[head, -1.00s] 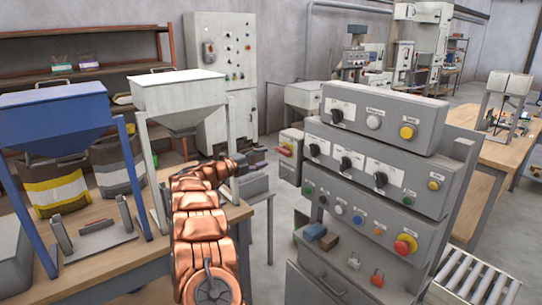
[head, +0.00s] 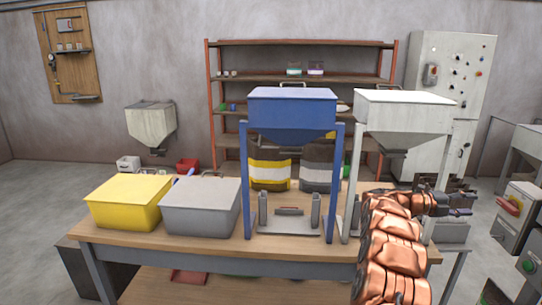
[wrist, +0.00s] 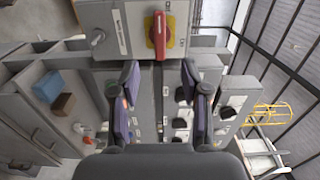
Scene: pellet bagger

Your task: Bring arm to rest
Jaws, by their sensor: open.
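My copper-coloured arm (head: 392,250) rises at the lower right of the head view, in front of the white hopper's stand. It bends to the right at the top, and my gripper (head: 468,203) points right beyond the table. In the wrist view my gripper (wrist: 161,88) has its two dark fingers apart, with nothing between them. Behind the fingers is a grey control panel (wrist: 145,115) with knobs. A box with a red rotary handle (wrist: 159,35) on a yellow plate shows above the fingers.
The wooden table (head: 290,248) carries a yellow bin (head: 128,203), a grey bin (head: 202,208), a blue hopper (head: 291,110) and a white hopper (head: 403,112). Shelves (head: 300,43) and a grey cabinet (head: 450,95) stand behind. Open floor (head: 30,200) shows at left.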

